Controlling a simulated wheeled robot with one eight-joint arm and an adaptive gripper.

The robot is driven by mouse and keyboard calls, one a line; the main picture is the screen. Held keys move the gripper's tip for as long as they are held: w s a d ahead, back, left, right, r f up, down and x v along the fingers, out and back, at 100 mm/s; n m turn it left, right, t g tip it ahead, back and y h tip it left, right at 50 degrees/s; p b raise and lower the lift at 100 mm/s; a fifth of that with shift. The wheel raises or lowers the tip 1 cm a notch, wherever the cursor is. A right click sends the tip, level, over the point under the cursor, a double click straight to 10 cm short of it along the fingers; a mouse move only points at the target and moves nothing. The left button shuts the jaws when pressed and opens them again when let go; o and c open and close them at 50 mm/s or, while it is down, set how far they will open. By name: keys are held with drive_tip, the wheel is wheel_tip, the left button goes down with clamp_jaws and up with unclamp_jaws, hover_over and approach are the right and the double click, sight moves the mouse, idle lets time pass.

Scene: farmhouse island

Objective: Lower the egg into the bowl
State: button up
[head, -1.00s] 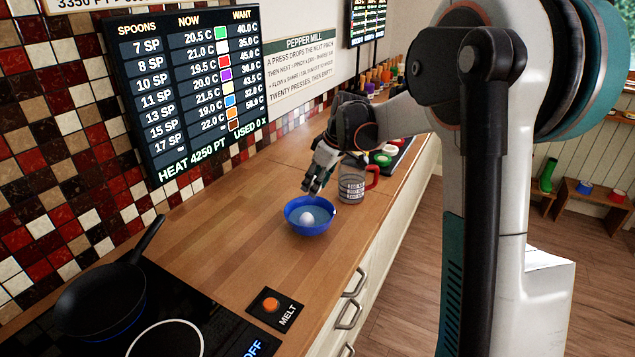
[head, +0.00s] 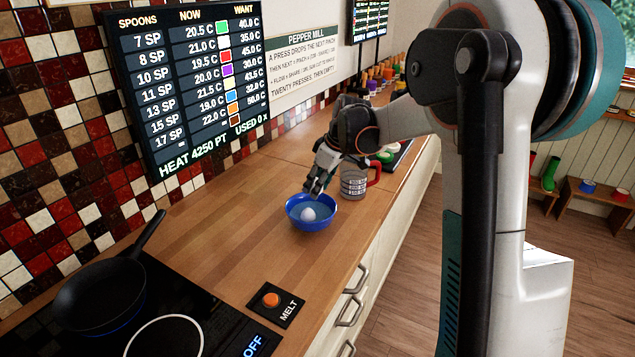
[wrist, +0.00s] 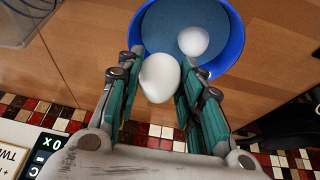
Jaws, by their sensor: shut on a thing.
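A deep blue bowl (head: 296,222) stands on the wooden counter and shows at the top of the wrist view (wrist: 238,42). Inside is a blue-grey surface that looks like liquid. One white egg (head: 308,214) is in the bowl; it also shows in the wrist view (wrist: 193,41). My gripper (head: 317,188) is over the bowl's far side, fingers pointing down. In the wrist view my gripper (wrist: 161,65) is shut on a second white egg (wrist: 159,79), which overlaps the bowl's near rim in the picture. The fingers hide this held egg in the head view.
A grey mug (head: 353,182) with a red handle stands close behind the bowl, right of my gripper. A black pan (head: 98,292) sits on the hob at the front left, and an orange MELT button (head: 271,300) is nearby. The counter left of the bowl is clear.

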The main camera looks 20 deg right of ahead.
drive_tip(key=shift+f+b, duration=0.9)
drive_tip(key=shift+f, duration=0.7)
drive_tip(key=shift+f, duration=0.4)
drive_tip(key=o, duration=1.1)
